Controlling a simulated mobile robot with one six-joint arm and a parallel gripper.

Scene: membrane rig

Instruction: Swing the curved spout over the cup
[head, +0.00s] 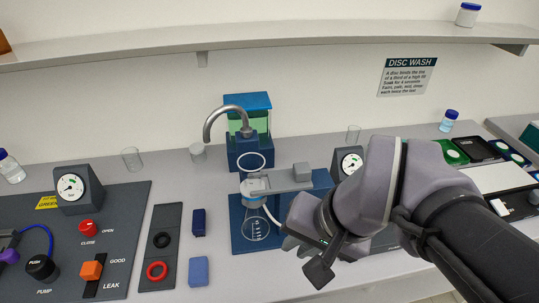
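The curved spout (228,111) is a grey metal pipe. It rises from a blue dispenser with a green tank (249,127) at the back of the bench and arches left, its open end pointing down. A small pale cup (198,154) stands just below and slightly left of that end; I cannot tell whether the end is exactly over it. My gripper (305,258) is low at the front right, beside the blue filter stand, well away from the spout. My own wrist hides much of it, so its opening is unclear.
A flask under a clear funnel stands on the blue filter stand (238,242), between my gripper and the spout. Clear beakers (132,159) (353,134) stand at the back. A dark gauge panel (130,205) fills the left. A shelf (130,47) runs above.

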